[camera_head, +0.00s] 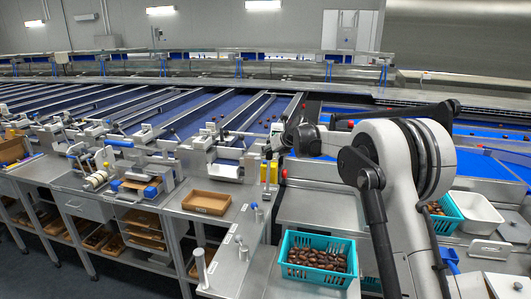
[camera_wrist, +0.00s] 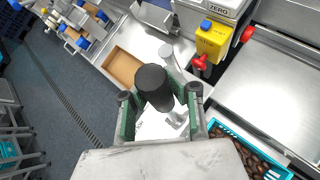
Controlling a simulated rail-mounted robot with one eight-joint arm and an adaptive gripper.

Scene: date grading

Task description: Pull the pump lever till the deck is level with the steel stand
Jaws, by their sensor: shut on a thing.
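In the wrist view, a black cylindrical grip (camera_wrist: 153,84), apparently the end of the pump lever, stands between the two fingers of my gripper (camera_wrist: 160,102). The gripper is shut on it. The rest of the lever is mostly hidden. In the head view, my arm's dark wrist end reaches left near a yellow box (camera_head: 269,172); the fingers and grip cannot be made out there. A steel surface (camera_head: 322,210) lies right of the steel bench (camera_head: 205,228). I cannot tell for sure which surface is the deck, or whether it is level with the stand.
A teal crate of dates (camera_head: 290,243) stands at the front centre. A brown tray (camera_head: 206,193) lies on the bench. A grey post (camera_head: 201,268) rises at the front. A second teal crate (camera_head: 452,222) and a white tub (camera_head: 478,214) stand right of my arm.

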